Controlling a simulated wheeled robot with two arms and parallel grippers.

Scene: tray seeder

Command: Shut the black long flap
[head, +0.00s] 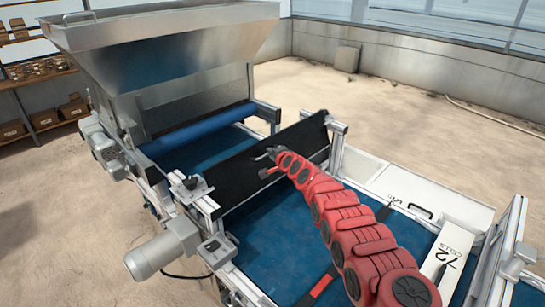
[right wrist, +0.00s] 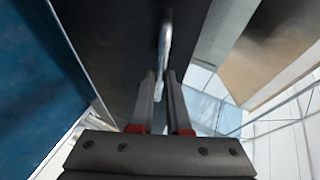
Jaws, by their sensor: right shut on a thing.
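The black long flap (head: 232,172) spans the machine crosswise above the blue belt, its broad face tilted. In the right wrist view the flap (right wrist: 110,45) fills the upper middle as a dark panel. A slim silver handle (right wrist: 165,40) stands out from it. My right gripper (head: 265,164), on the red arm, is at the flap's face near its middle. In the right wrist view its two fingers (right wrist: 161,90) are closed around the lower end of the handle. The exact contact is partly hidden between the fingers. My left gripper is out of view.
A steel hopper (head: 165,45) and a blue roller (head: 200,128) stand behind the flap. A motor (head: 160,255) sits on the left side rail.

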